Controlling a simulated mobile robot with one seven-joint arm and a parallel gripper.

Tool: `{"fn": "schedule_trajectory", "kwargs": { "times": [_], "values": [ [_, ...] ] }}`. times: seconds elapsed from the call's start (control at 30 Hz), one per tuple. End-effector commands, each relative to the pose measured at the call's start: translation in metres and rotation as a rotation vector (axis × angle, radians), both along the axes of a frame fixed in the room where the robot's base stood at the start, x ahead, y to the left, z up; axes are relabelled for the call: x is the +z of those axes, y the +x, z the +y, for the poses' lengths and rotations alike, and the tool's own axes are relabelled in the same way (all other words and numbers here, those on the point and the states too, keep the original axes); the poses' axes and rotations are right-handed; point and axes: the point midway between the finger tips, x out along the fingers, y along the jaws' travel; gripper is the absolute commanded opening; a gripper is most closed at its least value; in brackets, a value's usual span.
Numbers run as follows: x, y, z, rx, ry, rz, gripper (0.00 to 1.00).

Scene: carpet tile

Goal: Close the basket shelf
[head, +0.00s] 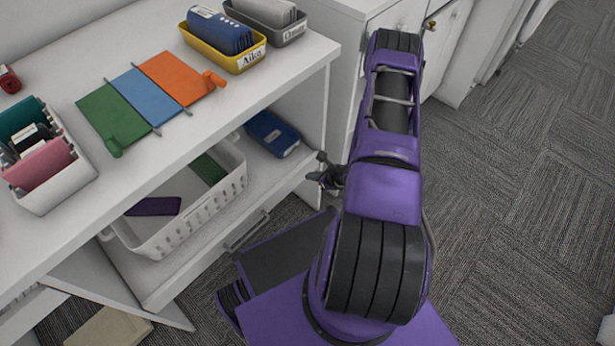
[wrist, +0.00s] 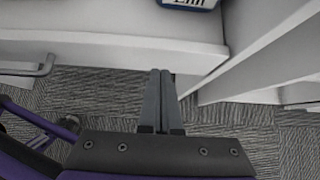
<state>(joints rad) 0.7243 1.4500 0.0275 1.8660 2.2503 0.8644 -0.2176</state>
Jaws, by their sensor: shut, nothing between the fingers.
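The basket shelf (head: 272,186) is a white pull-out board below the white counter. It stands out in front of the cabinet, with a grey bar handle (head: 247,231) on its front. It carries a white perforated basket (head: 205,218) and a blue box (head: 272,134). My gripper (head: 328,174) is by the right end of the shelf's front, partly hidden by my arm. In the wrist view my gripper (wrist: 160,75) has its fingers together and empty, below the shelf's front edge (wrist: 110,50) near its right corner. I cannot tell whether they touch it. The handle (wrist: 40,68) is to their left.
The counter (head: 60,195) above holds trays of coloured cases and flat coloured panels. A cabinet side panel (head: 313,103) stands to the right of the shelf, with drawers (head: 400,20) beyond. A tan box (head: 108,328) is at lower left. Carpet (head: 520,220) on the right is clear.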

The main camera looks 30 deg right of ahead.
Motion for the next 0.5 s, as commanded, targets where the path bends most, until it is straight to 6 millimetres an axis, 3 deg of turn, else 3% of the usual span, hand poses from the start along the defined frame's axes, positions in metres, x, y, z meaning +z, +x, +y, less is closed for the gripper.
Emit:
{"fn": "schedule_trajectory", "kwargs": {
  "times": [0.07, 0.3, 0.5],
  "values": [
    [-0.002, -0.004, -0.007, 0.000, -0.001, 0.004, 0.00],
    [0.042, -0.043, -0.021, -0.003, -0.002, 0.007, 0.00],
    [0.063, -0.064, -0.027, -0.001, -0.002, 0.007, 0.00]
  ]
}}
